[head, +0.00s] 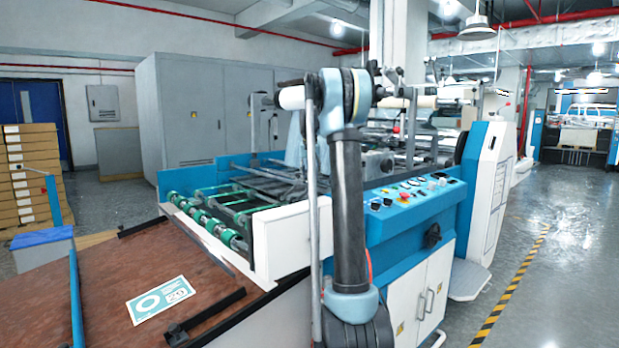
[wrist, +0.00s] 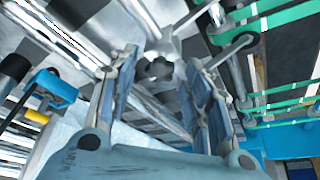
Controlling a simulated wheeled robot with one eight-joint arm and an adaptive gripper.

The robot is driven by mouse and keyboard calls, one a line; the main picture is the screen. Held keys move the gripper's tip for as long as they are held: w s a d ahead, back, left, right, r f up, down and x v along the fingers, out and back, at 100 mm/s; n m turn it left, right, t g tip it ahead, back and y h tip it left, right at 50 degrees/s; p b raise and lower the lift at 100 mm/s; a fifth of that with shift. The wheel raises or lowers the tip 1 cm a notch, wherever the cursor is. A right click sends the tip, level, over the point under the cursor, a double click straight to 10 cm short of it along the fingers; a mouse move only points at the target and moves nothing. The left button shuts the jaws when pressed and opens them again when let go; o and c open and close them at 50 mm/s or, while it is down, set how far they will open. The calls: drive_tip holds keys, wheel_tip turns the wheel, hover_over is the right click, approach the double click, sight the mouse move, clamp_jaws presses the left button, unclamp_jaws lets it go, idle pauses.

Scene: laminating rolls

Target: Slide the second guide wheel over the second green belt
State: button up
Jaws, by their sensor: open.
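Several green belts (head: 236,201) run along the feed end of the blue and white machine in the head view. They cross the upper right of the wrist view (wrist: 275,17). I cannot tell which one is the second. My gripper (wrist: 162,62) is open, its blue-padded fingers spread left and right. A dark knob (wrist: 158,68) on a pale metal bracket shows between the fingers, with no visible grip on it. A thin rod with a dark ring (wrist: 238,46) lies right of the fingers, near the belts. I cannot tell which part is the second guide wheel.
A control panel (head: 412,192) with buttons is on the machine's right side. A brown table (head: 110,275) with a printed card (head: 161,299) stands at the front left. Metal rods surround the gripper closely. Stacked boxes (head: 30,170) stand far left; the right floor is clear.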

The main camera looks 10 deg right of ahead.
drive_tip(key=v, duration=1.1)
drive_tip(key=shift+r, duration=0.3)
drive_tip(key=shift+s, duration=0.2)
